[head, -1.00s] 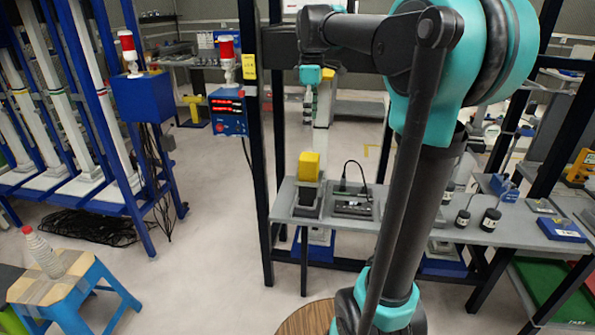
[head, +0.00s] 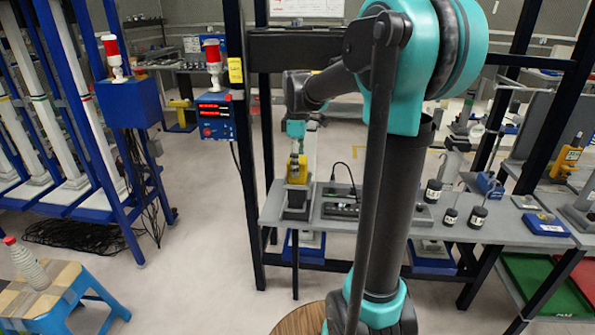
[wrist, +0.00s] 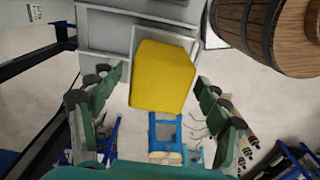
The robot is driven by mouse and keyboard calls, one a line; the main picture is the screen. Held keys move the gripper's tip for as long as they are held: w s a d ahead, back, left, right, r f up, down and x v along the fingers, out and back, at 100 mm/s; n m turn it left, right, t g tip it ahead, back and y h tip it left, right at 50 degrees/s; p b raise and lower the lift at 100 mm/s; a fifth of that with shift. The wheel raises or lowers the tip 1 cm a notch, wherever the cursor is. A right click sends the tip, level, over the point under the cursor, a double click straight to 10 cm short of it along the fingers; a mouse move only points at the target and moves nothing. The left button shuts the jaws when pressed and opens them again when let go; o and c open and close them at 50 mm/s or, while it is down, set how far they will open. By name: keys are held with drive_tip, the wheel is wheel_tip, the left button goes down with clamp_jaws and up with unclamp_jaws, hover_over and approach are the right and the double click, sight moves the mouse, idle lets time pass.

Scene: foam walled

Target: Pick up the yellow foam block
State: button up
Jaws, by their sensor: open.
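The yellow foam block (head: 297,173) sits on a small grey stand (head: 297,200) at the left end of the grey bench. My gripper (head: 297,160) is right over the block in the head view and partly covers it. In the wrist view the block (wrist: 163,75) lies in the middle, between and a little beyond the fingertips. My gripper (wrist: 160,84) is open there, with one finger on each side of the block. Gaps show on both sides, and nothing is held.
A dark device with a cable (head: 340,208) is right of the stand on the bench (head: 505,222). Black weights (head: 478,216) stand farther right. A dark upright post (head: 250,150) rises just left of the stand. A wooden barrel (wrist: 262,30) shows in the wrist view.

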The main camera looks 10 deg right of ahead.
drive_tip(key=shift+f, duration=1.6)
drive_tip(key=c, duration=1.2)
drive_tip(key=shift+c, duration=0.2)
drive_tip(key=shift+r, duration=0.15)
